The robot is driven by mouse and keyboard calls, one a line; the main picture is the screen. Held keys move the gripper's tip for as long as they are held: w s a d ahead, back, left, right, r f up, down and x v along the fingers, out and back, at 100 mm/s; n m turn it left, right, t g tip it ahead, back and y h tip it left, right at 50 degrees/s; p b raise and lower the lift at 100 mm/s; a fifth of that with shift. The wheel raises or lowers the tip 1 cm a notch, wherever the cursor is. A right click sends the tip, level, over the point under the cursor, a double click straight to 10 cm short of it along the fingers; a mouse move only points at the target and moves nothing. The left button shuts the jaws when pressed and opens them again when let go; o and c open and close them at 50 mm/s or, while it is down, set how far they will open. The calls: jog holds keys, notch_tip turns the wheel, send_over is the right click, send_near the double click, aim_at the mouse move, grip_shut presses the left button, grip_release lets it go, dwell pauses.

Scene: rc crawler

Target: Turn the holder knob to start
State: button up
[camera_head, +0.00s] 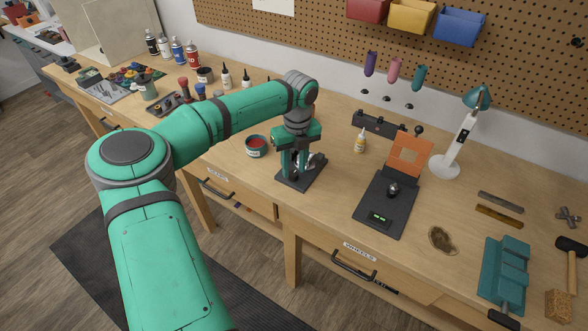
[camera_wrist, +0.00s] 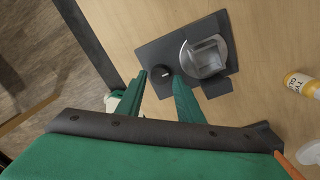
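The holder is a dark flat base plate (camera_wrist: 150,50) with a grey, silver-lined cradle (camera_wrist: 205,57) and a small round black knob (camera_wrist: 163,72) beside it. In the head view the holder's base (camera_head: 318,166) stands on the bench, partly hidden by my gripper (camera_head: 295,160), which points down over it. In the wrist view my gripper (camera_wrist: 160,80) has its two green fingers apart, with nothing held. The knob shows between the fingertips, closer to the right one in the picture. I cannot tell whether a finger touches it.
Bench around the holder is mostly clear.

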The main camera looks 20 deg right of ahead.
aim_at(295, 173)
notch_tip(295, 173, up, 9)
jog(key=shift+d, duration=0.3)
jog(key=shift+a, duration=0.1)
